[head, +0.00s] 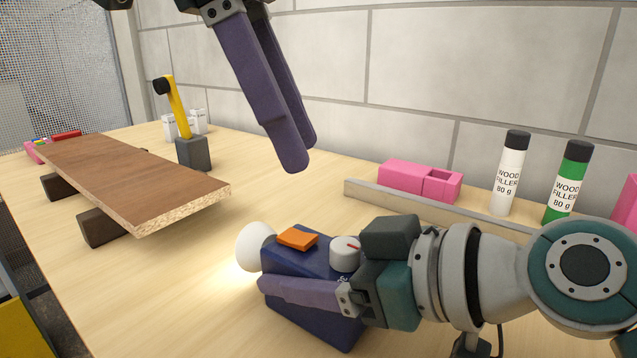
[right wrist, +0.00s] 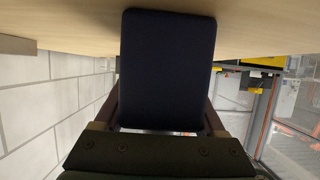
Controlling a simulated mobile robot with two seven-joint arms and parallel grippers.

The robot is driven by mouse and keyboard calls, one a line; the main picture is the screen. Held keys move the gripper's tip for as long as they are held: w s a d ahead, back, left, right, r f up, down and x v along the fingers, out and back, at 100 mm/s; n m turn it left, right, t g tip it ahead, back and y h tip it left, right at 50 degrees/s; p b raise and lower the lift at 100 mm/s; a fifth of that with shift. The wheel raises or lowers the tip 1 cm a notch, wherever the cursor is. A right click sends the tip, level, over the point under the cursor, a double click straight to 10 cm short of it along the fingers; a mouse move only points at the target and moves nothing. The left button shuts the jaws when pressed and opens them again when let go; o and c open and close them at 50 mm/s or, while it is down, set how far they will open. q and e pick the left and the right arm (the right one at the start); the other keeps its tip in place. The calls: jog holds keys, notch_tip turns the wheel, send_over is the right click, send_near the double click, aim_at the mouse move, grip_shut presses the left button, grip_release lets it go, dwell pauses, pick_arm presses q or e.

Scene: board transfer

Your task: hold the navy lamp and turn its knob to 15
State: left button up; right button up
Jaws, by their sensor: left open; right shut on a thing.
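The navy lamp (head: 318,322) lies low over the wooden tabletop, its white head (head: 254,246) facing left and lighting the wood. I cannot tell whether it touches the table. An orange piece (head: 297,238) and a white knob (head: 346,250) with a red mark sit on its top; the knob's scale is too small to read. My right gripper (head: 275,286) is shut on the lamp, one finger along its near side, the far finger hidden. The lamp's dark body (right wrist: 168,70) fills the middle of the right wrist view. My left gripper (head: 301,155) is open and empty, above and behind the lamp.
A brown board (head: 130,180) rests on dark blocks (head: 102,227) at the left. A yellow-armed lamp (head: 180,115) stands behind it. A grey rail (head: 400,198), pink boxes (head: 405,178) and white (head: 510,175) and green (head: 567,182) filler tubes stand at the back right.

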pick_arm(q)
jog(key=v, duration=0.2)
jog(key=shift+a+r, duration=0.15)
jog(key=shift+r, duration=0.2)
pick_arm(e)
jog(key=o, duration=1.6)
jog(key=shift+c, duration=0.2)
